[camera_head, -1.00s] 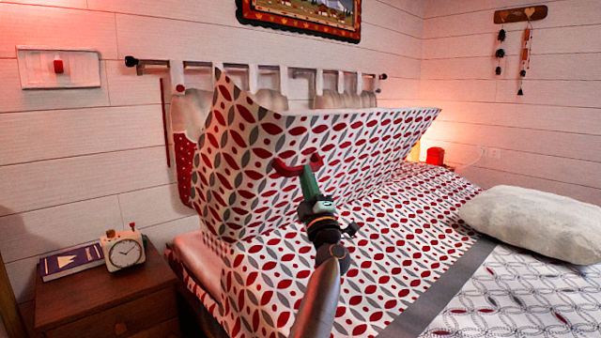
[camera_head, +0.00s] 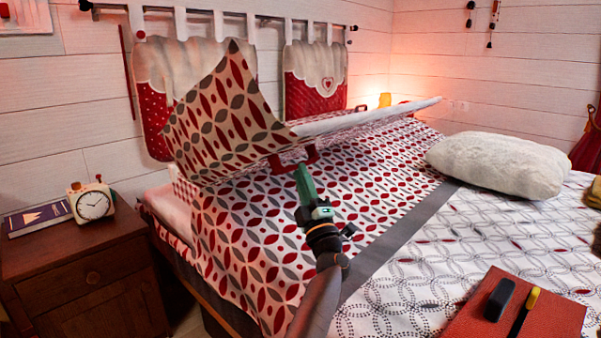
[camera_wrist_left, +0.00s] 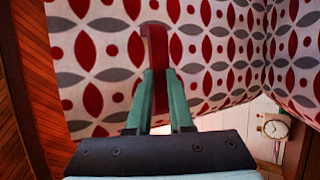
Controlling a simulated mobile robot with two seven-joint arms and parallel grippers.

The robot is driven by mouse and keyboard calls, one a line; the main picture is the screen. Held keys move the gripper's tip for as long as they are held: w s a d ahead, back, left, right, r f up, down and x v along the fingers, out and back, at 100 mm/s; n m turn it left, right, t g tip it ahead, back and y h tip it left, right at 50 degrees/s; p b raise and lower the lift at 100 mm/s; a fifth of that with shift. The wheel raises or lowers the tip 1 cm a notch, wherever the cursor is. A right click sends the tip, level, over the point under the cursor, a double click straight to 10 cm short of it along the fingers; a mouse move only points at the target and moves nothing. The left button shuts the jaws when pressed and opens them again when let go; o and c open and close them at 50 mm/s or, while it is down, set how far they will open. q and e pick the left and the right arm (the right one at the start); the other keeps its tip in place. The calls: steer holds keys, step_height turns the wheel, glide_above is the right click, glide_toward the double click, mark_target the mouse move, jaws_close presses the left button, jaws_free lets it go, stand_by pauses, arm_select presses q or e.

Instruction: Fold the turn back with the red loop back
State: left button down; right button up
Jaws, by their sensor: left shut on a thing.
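The turn back (camera_head: 222,115) is a white cover flap with red and grey leaf shapes. It is lifted off the bed and bent over, its near corner raised toward the headboard cushions and its far edge slanting away to the right. My left gripper (camera_head: 301,168) is shut on the red loop (camera_head: 311,154) at the flap's edge, above the bed. The left wrist view shows the red loop (camera_wrist_left: 155,50) between the green fingers, with the patterned cloth (camera_wrist_left: 95,60) right behind it. My right gripper is not in view.
A nightstand (camera_head: 75,270) with a clock (camera_head: 92,202) and a book (camera_head: 38,219) stands left of the bed. A white fluffy pillow (camera_head: 495,163) lies on the bed at right. A red box (camera_head: 545,318) is at the bottom right.

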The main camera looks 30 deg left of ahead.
arm_select(q)
steer(key=shift+a+f, duration=0.75)
steer(key=shift+f, duration=0.25)
steer(key=c, duration=1.3)
jaws_free()
steer(key=shift+o, duration=0.9)
steer(key=shift+w+a+f, duration=0.1)
steer(key=shift+w+f, duration=0.05)
steer(key=o, duration=0.3)
steer(key=shift+a+g, duration=0.1)
steer(key=shift+g, duration=0.3)
steer(key=shift+d+r, duration=0.2)
steer(key=shift+r, duration=0.1)
